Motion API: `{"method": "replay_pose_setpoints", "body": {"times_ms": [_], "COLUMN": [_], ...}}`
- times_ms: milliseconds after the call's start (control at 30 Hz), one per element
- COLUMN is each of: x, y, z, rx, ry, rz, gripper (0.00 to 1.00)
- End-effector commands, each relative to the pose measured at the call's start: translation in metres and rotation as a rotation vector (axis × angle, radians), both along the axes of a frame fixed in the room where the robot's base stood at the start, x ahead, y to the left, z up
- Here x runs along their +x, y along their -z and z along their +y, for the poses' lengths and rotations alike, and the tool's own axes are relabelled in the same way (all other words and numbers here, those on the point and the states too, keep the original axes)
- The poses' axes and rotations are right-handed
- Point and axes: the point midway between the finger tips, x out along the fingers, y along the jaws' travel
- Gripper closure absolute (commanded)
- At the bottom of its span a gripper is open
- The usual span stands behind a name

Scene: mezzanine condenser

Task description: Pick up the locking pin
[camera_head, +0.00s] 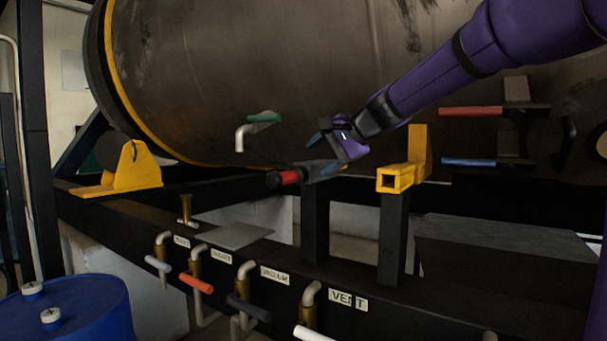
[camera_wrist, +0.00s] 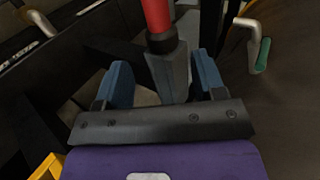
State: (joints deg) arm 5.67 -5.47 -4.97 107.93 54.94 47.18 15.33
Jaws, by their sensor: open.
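The locking pin appears to be the red grip with black ends (camera_head: 287,178) that sticks out to the left from a grey piece on the dark post below the tank. In the wrist view its red grip (camera_wrist: 157,14) is at the top, with a black collar and a grey tapered part below it. My gripper (camera_head: 322,152) is open, with blue fingers just above and around the grey part. In the wrist view the fingers stand one on each side of that part, with gaps showing. I cannot tell whether either finger touches it.
A yellow square bracket (camera_head: 397,178) stands on a post just right of my gripper. The large tank (camera_head: 270,75) is close behind. A green-handled valve (camera_head: 263,118) is at the left, and red (camera_head: 470,111) and blue (camera_head: 468,162) handles are at the right. Labelled valves line the lower beam (camera_head: 150,222).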

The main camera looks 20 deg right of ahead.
Motion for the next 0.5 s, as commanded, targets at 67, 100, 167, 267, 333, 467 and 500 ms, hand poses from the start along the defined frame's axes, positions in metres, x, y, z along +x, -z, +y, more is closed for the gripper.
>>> {"method": "replay_pose_setpoints", "body": {"times_ms": [67,100,167,267,333,467,500], "x": [0.006,0.010,0.016,0.026,0.030,0.034,0.036], "y": [0.006,0.010,0.015,0.023,0.026,0.030,0.031], "z": [0.005,0.008,0.013,0.020,0.023,0.026,0.028], "rx": [0.000,-0.001,-0.002,-0.002,-0.003,-0.003,-0.003], "ry": [-0.002,-0.003,-0.003,-0.004,-0.002,-0.003,-0.003], "rz": [0.002,0.003,0.004,0.002,0.002,0.001,0.001], "gripper": [0.37,0.37,0.37,0.37,0.37,0.37,0.37]}}
